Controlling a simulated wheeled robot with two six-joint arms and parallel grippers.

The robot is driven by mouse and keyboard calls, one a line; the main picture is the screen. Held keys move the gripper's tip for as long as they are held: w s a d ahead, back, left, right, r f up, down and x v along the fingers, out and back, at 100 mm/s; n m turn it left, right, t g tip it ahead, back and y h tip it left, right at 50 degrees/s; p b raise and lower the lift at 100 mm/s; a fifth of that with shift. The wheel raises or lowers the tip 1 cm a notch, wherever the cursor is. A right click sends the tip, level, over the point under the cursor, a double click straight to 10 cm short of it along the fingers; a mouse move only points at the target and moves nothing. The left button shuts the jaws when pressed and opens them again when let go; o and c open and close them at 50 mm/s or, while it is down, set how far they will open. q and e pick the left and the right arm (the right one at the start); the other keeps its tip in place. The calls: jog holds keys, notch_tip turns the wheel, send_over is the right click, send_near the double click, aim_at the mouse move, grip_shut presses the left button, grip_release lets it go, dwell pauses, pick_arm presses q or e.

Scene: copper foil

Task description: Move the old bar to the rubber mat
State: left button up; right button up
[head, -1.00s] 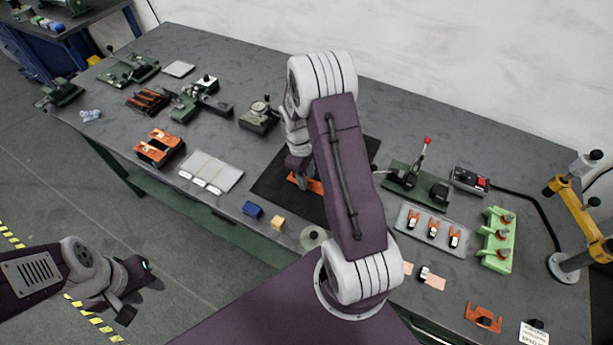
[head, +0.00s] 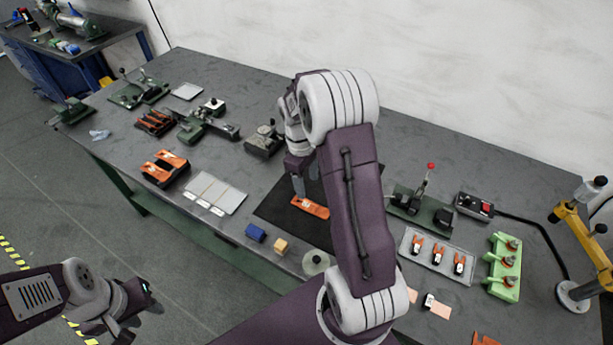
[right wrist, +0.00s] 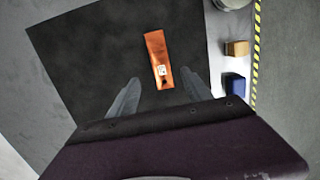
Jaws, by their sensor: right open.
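A copper-orange bar (head: 310,207) with a small white label lies flat on the black rubber mat (head: 275,208). My right arm hides part of the mat in the head view. My left gripper (head: 145,298) hangs off the bench at lower left; its jaw opening is unclear.
A blue block (head: 255,233) and a tan block (head: 281,246) stand by the mat's front edge, with a round pale spool (head: 315,263) beside them. A grey tray (head: 410,252) of orange-tipped pieces and a green rack (head: 503,270) stand right. An orange holder (head: 165,168) stands left.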

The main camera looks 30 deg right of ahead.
jog(key=s+a+r+m+t, duration=0.1)
jog(key=s+a+m, duration=0.4)
jog(key=s+a, duration=0.6)
jog(key=shift+s+a+m+t+y, duration=0.2)
jog(key=shift+a+m+t+y, duration=0.15)
jog(key=shift+a+t, duration=0.35)
jog(key=shift+s+r, duration=0.1)
jog(key=shift+s, duration=0.05)
dwell(2.1)
